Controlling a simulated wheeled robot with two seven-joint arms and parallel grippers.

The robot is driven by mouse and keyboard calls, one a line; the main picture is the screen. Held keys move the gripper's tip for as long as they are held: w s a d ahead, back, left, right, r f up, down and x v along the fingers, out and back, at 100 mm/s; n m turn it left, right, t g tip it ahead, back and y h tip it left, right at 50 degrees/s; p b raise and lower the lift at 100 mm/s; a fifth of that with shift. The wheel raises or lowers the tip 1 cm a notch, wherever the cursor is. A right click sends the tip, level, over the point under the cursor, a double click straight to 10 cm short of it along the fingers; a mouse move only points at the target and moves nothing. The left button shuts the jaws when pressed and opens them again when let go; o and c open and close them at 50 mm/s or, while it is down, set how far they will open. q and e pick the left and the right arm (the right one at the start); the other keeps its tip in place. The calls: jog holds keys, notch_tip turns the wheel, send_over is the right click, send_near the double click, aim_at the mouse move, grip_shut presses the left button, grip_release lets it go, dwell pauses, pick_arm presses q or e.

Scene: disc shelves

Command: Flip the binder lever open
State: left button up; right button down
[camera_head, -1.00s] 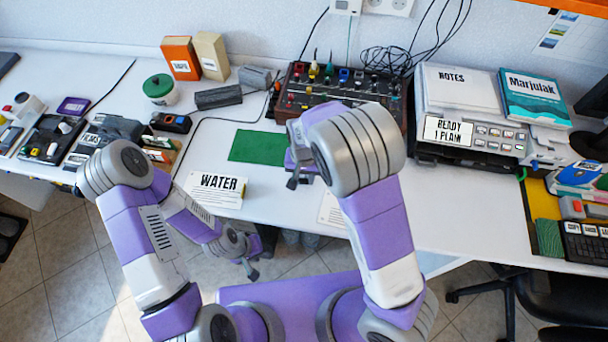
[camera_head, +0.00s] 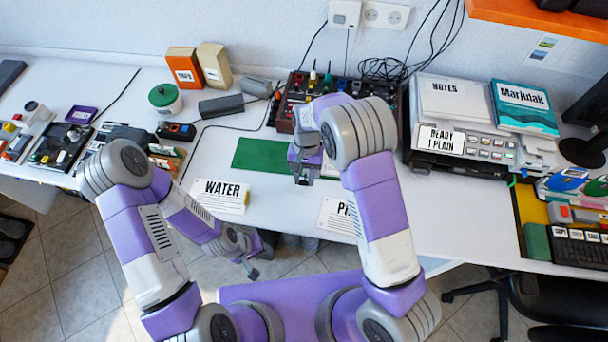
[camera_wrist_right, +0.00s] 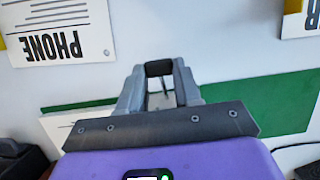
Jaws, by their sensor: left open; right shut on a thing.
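My right gripper (camera_head: 303,180) is over the front edge of the green mat (camera_head: 258,154) in the head view. In the right wrist view, its fingers (camera_wrist_right: 159,72) are closed around a small black piece (camera_wrist_right: 159,68) at the tips. I cannot tell whether this piece is the binder lever. No binder or lever can be made out clearly; my right arm hides part of the desk. My left gripper (camera_head: 251,272) is open and empty, low in front of the desk edge, apart from everything on it.
A WATER card (camera_head: 219,195) and a PHONE card (camera_wrist_right: 62,38) lie near the desk's front. A control panel with coloured knobs (camera_head: 286,118) stands behind the mat. A printer (camera_head: 461,148) is to the right.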

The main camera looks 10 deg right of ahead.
jog(key=shift+w+d+r+g+y+p, duration=0.1)
jog(key=shift+w+r+g+y+p, duration=0.35)
jog(key=shift+g, duration=0.35)
jog(key=shift+w+d+r+g+p, duration=0.15)
jog(key=shift+w+g+p, duration=0.35)
jog(key=shift+g, duration=0.5)
jog(key=c, duration=0.8)
grip_release()
jog(key=shift+o, duration=0.2)
jog(key=v, duration=0.7)
jog(key=shift+w+r+p, duration=0.2)
jog(key=shift+p, duration=0.25)
jog(key=shift+d, duration=0.1)
